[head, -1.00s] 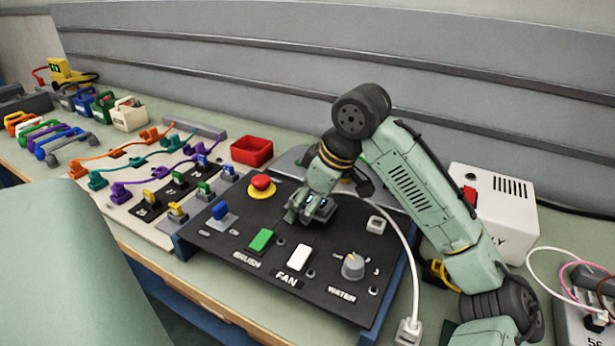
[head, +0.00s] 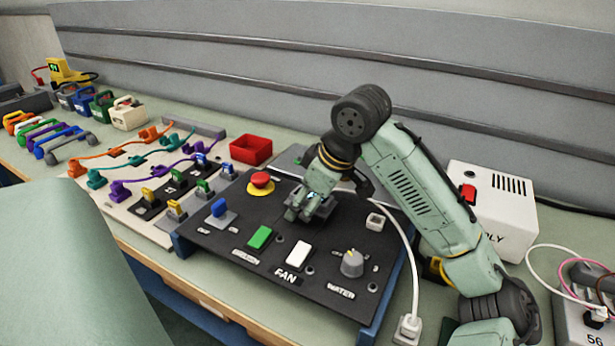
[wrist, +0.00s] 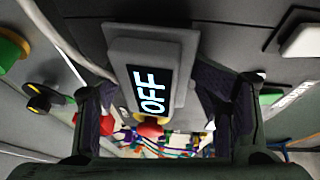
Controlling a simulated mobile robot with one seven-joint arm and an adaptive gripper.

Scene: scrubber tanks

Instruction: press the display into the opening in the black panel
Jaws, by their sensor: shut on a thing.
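The black panel (head: 230,246) lies tilted on the bench in the head view. My gripper (head: 310,208) points down at the upper middle of the panel, right of the red mushroom button. In the wrist view my gripper (wrist: 165,105) has a finger on each side of the display (wrist: 154,88) and is shut on it. The display has a grey housing and a black face with lit "OFF" lettering. The gripper mostly hides the display in the head view. The opening is hidden, and I cannot tell how deep the display sits in it.
Around my gripper the panel carries the red button (head: 261,180), a green switch (head: 260,237), a white switch (head: 299,254), a grey knob (head: 352,263) and a blue-capped switch (head: 220,210). A white cable (head: 412,260) runs right of the panel. A white supply box (head: 500,215) stands behind my arm.

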